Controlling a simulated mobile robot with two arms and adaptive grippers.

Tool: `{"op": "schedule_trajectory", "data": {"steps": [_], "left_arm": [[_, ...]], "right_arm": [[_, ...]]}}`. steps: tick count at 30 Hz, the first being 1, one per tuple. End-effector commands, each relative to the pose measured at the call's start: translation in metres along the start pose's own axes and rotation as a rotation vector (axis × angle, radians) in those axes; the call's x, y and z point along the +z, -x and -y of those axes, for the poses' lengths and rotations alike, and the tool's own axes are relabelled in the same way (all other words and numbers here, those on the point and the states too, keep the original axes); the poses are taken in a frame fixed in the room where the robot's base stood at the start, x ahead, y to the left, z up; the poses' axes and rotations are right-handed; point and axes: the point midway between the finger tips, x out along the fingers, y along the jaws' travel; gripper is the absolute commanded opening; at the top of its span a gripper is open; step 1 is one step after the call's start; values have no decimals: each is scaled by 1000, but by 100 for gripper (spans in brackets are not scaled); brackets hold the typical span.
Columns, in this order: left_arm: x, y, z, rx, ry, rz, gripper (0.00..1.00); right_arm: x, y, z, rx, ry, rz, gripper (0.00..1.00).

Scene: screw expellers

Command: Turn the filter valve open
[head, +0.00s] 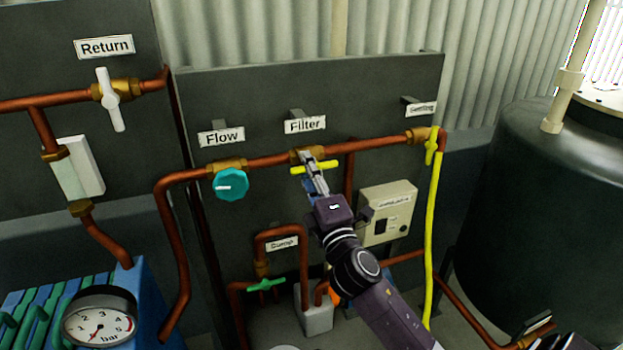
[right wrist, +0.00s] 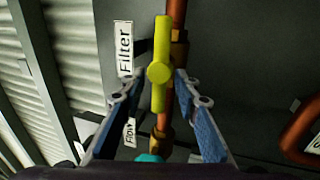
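The filter valve has a yellow bar handle (head: 328,166) on the copper pipe, below the "Filter" label (head: 305,125). The handle lies roughly along the pipe. In the right wrist view the handle (right wrist: 160,72) stands upright in the picture, with a round hub. My right gripper (head: 311,172) reaches up to the valve from below and partly hides it in the head view. In the right wrist view its fingers (right wrist: 160,82) are apart, one on each side of the handle's lower half, with visible gaps. My left gripper is not in view.
A teal flow knob (head: 230,184) sits left on the same pipe. A yellow valve handle (head: 432,146) and yellow pipe are at the right. A beige box (head: 388,213) is below the pipe. A dark tank (head: 530,200) stands at far right. A pressure gauge (head: 98,318) is at lower left.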

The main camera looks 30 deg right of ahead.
Motion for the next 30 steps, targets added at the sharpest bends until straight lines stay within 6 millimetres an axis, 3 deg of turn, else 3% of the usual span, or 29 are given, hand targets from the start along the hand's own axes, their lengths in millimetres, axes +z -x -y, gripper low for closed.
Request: {"op": "schedule_trajectory", "data": {"steps": [5, 18, 24, 30], "left_arm": [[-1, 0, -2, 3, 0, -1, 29], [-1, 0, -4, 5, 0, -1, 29], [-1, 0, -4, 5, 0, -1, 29], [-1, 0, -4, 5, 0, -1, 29]], "right_arm": [[-1, 18, 2, -3, -2, -1, 29], [1, 94, 2, -5, -2, 3, 29], [0, 114, 1, -3, -1, 2, 29], [1, 119, 1, -2, 1, 1, 29]]}}
